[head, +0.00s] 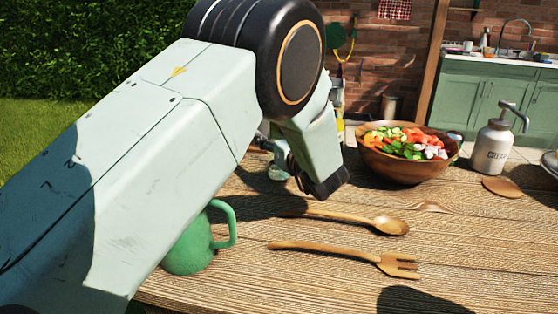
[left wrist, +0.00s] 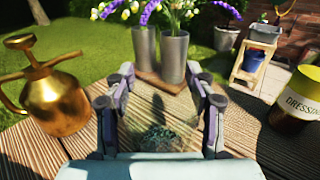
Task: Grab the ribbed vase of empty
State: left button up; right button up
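A clear glass object, probably the ribbed vase (left wrist: 168,140), shows low between my fingers in the left wrist view. It is see-through and its outline is hard to make out; I see no contents in it. My left gripper (left wrist: 158,108) is open, with one finger on each side of the glass and gaps to both. In the head view my left gripper (head: 318,182) points down over the far part of the table, and its arm hides much of that area. My right gripper is in neither view.
Two grey vases (left wrist: 174,55) with flowers stand beyond. A green mug (head: 190,248), wooden spoon (head: 390,225), wooden fork (head: 395,263), salad bowl (head: 405,168) and cream bottle (head: 492,148) share the table.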

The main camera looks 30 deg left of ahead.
pick_arm(q)
jog(key=shift+s+r, duration=0.1)
jog(key=shift+c, duration=0.7)
jog(key=c, duration=0.5)
grip_shut()
